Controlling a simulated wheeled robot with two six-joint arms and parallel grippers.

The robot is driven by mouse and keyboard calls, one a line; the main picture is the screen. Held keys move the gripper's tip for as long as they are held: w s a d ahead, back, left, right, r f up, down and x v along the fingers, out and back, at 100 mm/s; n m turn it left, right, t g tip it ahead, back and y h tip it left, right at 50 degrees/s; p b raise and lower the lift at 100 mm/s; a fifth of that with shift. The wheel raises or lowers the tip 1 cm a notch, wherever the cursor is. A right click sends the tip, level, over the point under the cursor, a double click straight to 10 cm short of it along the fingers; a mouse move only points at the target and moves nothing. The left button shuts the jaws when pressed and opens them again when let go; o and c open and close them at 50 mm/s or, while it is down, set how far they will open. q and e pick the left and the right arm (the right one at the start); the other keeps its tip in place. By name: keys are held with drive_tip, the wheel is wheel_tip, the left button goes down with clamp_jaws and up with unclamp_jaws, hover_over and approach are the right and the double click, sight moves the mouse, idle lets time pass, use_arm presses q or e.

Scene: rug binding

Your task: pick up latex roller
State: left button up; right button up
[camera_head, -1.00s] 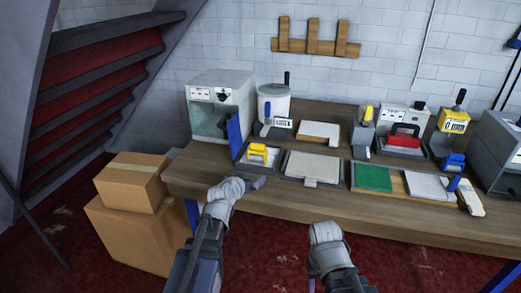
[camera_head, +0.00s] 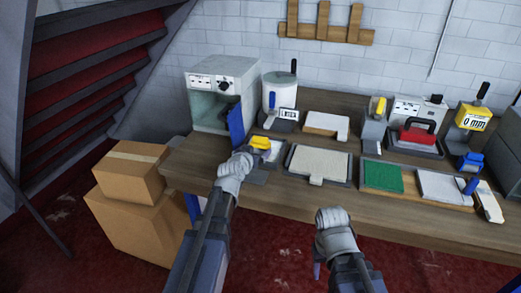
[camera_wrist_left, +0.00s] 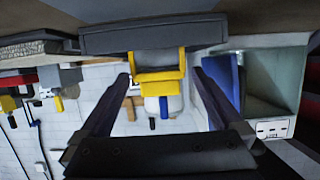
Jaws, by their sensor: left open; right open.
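A yellow piece that looks like the roller (camera_head: 262,142) sits in a grey tray (camera_head: 277,151) near the table's left front. It also shows in the left wrist view (camera_wrist_left: 158,74), between the fingers and beyond their tips. My left gripper (camera_head: 250,157) is open at the tray's front left, close to the yellow piece, and partly covers the tray in the head view. In the left wrist view, the left gripper's (camera_wrist_left: 160,85) two fingers stand wide apart with nothing held. My right gripper (camera_head: 331,217) is empty in front of the table; its fingertips are hard to see.
A grey machine with an open blue door (camera_head: 235,127) stands just left of the tray. A latex pot (camera_head: 276,95) is behind it. A beige pad in a frame (camera_head: 318,164) lies to the right. Cardboard boxes (camera_head: 134,172) stand left of the table.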

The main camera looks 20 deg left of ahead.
sight(259, 146)
use_arm(q)
drive_tip(key=shift+r+b+x, duration=0.2)
drive_tip(key=shift+b+x, duration=0.05)
drive_tip(key=shift+x, duration=1.05)
drive_tip(key=shift+r+b+x, duration=0.2)
drive_tip(key=shift+b+x, duration=0.05)
drive_tip(key=shift+x, duration=1)
drive_tip(key=shift+w+d, duration=0.1)
drive_tip(key=shift+d, duration=0.1)
drive_tip(key=shift+c, duration=0.2)
drive_tip(key=c, duration=1.4)
